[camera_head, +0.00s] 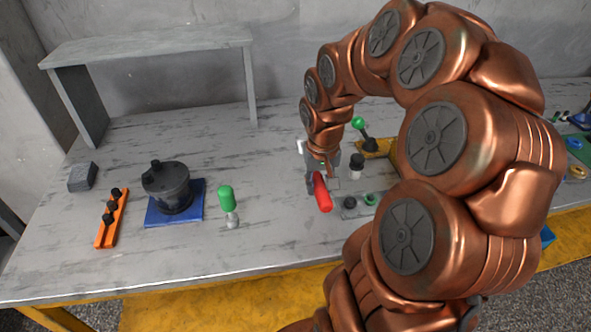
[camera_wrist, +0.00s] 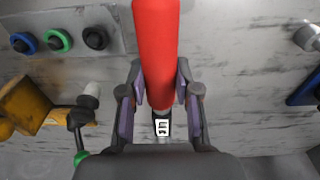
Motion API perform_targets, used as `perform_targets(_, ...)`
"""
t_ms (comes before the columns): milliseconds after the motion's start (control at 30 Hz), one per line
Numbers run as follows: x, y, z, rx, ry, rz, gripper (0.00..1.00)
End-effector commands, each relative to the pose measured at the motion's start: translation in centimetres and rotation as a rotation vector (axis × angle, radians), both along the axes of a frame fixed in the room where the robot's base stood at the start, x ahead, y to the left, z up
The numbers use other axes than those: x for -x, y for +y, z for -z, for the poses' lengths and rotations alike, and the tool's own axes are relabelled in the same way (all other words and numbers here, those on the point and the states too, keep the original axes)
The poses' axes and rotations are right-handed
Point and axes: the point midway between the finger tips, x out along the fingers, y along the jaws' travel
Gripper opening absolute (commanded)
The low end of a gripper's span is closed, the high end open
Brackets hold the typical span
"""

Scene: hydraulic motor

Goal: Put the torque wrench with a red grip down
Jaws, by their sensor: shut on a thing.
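The torque wrench with a red grip (camera_head: 322,193) is in the middle of the table in the head view, its red end toward the front edge. My gripper (camera_head: 323,174) is at its far end. In the wrist view the red grip (camera_wrist: 156,50) runs up from between the two fingers of my gripper (camera_wrist: 160,100), which is shut on the wrench. A dark shaft with a white label shows below the red. I cannot tell whether the wrench touches the table (camera_head: 270,190).
A green-handled tool (camera_head: 227,200) and a dark motor (camera_head: 167,187) on a blue mat (camera_head: 160,217) stand to the left. An orange holder (camera_head: 112,220) is farther left. A grey block with rings (camera_head: 350,208) is close on the right. A raised shelf (camera_head: 150,45) stands behind.

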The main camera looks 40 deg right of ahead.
Motion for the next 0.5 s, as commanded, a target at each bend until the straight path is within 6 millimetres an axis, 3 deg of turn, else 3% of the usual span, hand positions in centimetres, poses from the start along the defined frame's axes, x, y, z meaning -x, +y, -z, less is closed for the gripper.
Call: perform_targets(500, -7.7, -0.4, 0.5, 0.002, -0.004, 0.000, 0.00)
